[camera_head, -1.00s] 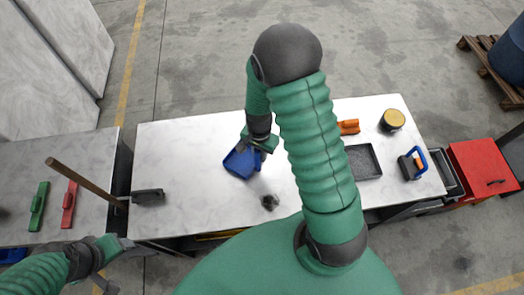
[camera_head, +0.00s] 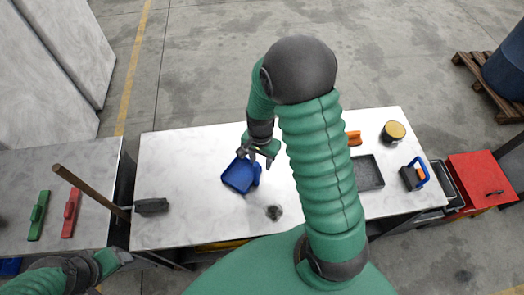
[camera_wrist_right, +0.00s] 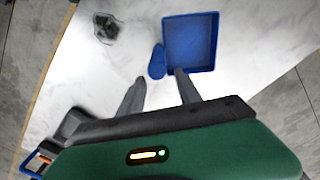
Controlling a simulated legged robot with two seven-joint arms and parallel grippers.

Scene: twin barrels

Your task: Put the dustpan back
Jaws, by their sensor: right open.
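The blue dustpan (camera_head: 238,177) lies on the white table (camera_head: 190,208), left of the middle. It also shows in the right wrist view (camera_wrist_right: 190,42), with its short blue handle to the left of the pan. My right gripper (camera_head: 256,160) is open and empty at the dustpan's upper edge in the head view. In the wrist view its fingers (camera_wrist_right: 160,78) point at the dustpan, one near the handle's end and one near the pan. Whether they touch it is unclear. My left gripper (camera_head: 122,257) is at lower left, away from the dustpan; its jaws are unclear.
A small dark clump (camera_head: 274,212) lies near the dustpan. A broom (camera_head: 90,192) lies across the gap to the left table. A black tray (camera_head: 368,172), a yellow-topped can (camera_head: 394,132) and a blue-handled tool (camera_head: 414,175) occupy the right side.

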